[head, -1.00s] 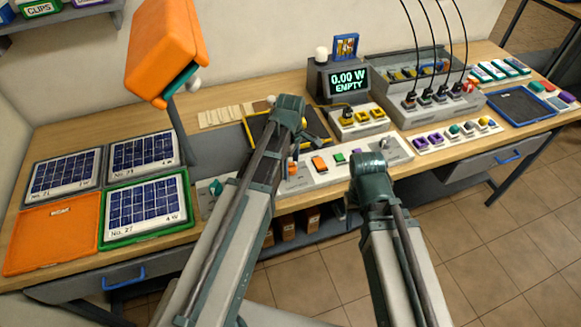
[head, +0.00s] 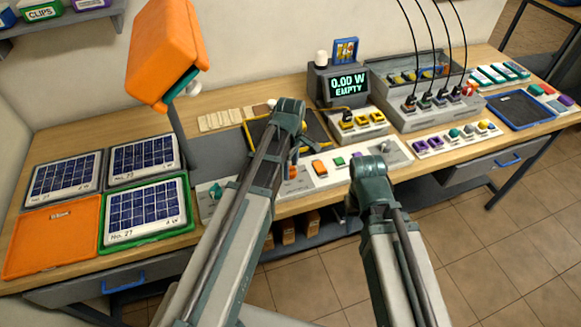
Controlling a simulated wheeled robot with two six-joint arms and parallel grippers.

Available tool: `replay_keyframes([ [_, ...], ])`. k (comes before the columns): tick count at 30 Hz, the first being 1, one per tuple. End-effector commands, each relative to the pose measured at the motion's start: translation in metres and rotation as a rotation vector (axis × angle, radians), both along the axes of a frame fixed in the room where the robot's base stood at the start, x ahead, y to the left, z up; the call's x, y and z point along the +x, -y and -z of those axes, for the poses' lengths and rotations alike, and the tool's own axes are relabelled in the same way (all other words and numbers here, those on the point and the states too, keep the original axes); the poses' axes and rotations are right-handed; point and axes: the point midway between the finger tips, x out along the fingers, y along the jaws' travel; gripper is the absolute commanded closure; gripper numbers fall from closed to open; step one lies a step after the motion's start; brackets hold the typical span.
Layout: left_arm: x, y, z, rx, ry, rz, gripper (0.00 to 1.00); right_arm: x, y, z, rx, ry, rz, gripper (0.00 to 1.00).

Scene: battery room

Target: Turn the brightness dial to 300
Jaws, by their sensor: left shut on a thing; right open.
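I cannot read which dial is for brightness. My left gripper (head: 297,153) points down at the panel's middle, shut on what seems to be a dial, mostly hidden by my arm. My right gripper (head: 352,203) is open and empty in front of the panel edge, its fingers largely hidden. A display (head: 348,85) reads 0.00 W, EMPTY.
An orange lamp head (head: 160,55) stands over the left side. Solar panels (head: 143,210) in trays and an orange tray (head: 50,240) lie below it. A grey rack with black cables (head: 430,110), a purple-knobbed strip (head: 440,140) and a blue-edged tray (head: 520,108) fill the right.

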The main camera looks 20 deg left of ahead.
Motion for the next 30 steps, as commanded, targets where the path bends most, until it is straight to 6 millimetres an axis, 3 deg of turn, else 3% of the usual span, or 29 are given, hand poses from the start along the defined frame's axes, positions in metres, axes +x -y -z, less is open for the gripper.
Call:
replay_keyframes([
  [30,-0.0001,0.0001,0.0001,0.000,0.000,0.931,1.00,0.0000,0.0000,0.0001,0.000,0.000,0.000,0.50],
])
